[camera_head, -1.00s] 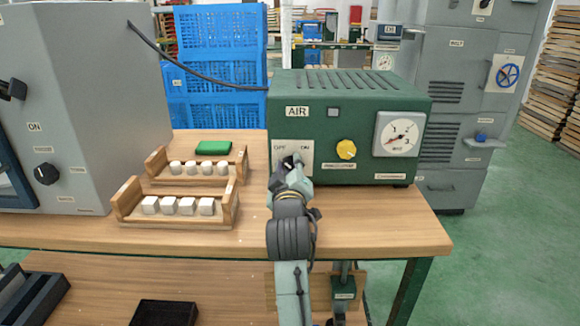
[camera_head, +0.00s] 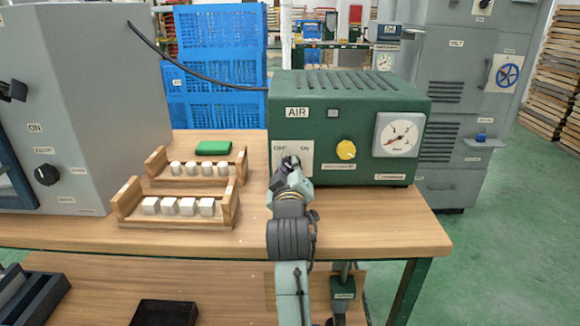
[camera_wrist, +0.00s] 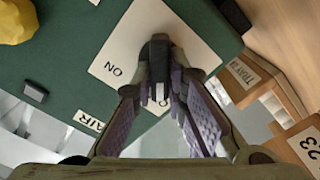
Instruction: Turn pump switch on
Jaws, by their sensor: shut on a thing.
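The green AIR box (camera_head: 350,108) stands at the back right of the table, with a white OFF/ON switch plate (camera_head: 306,160) on its front. In the wrist view the plate (camera_wrist: 125,45) shows upside down, with ON to the left. My gripper (camera_head: 288,165) is at the plate in the head view. In the wrist view my gripper (camera_wrist: 160,75) has its fingers closed on the dark switch knob (camera_wrist: 158,48). The fingers hide part of the knob and the OFF label, and I cannot tell which label the knob points to.
A yellow knob (camera_head: 346,149) and a gauge (camera_head: 398,135) are right of the plate. Two wooden racks (camera_head: 125,198) with white pieces and a green block (camera_head: 213,147) are to the left. A grey cabinet (camera_head: 100,90) stands at the far left.

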